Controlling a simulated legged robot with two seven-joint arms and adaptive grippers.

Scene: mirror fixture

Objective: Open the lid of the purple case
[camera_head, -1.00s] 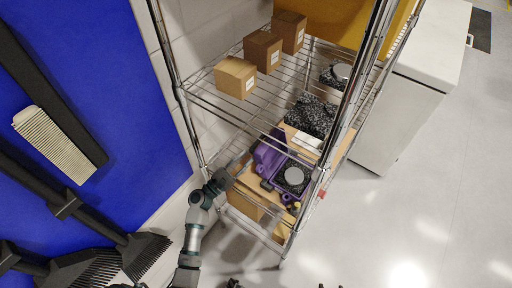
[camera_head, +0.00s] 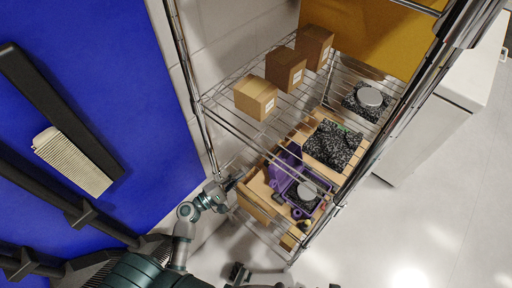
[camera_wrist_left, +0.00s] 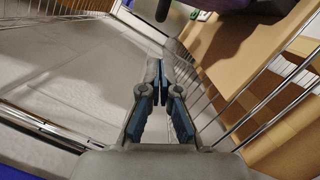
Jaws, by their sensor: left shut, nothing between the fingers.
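The purple case (camera_head: 311,205) sits on a lower shelf of the wire rack in the head view. Its lid (camera_head: 284,163) stands raised on the left side, and the dark speckled inside with a round grey disc (camera_head: 307,190) shows. My left gripper (camera_head: 233,183) is at the rack's left side, left of the case and apart from it. In the left wrist view its fingers (camera_wrist_left: 160,88) are shut and empty, with a purple part (camera_wrist_left: 225,4) at the top edge. Dark parts at the bottom of the head view may be my right gripper; its jaws cannot be made out.
The wire rack's front post (camera_head: 208,140) and shelf wires stand close to my left gripper. Three cardboard boxes (camera_head: 286,68) are on the upper shelf. An open box with speckled foam (camera_head: 333,145) is behind the case. A blue panel (camera_head: 120,70) is at left; open floor (camera_head: 420,220) lies right.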

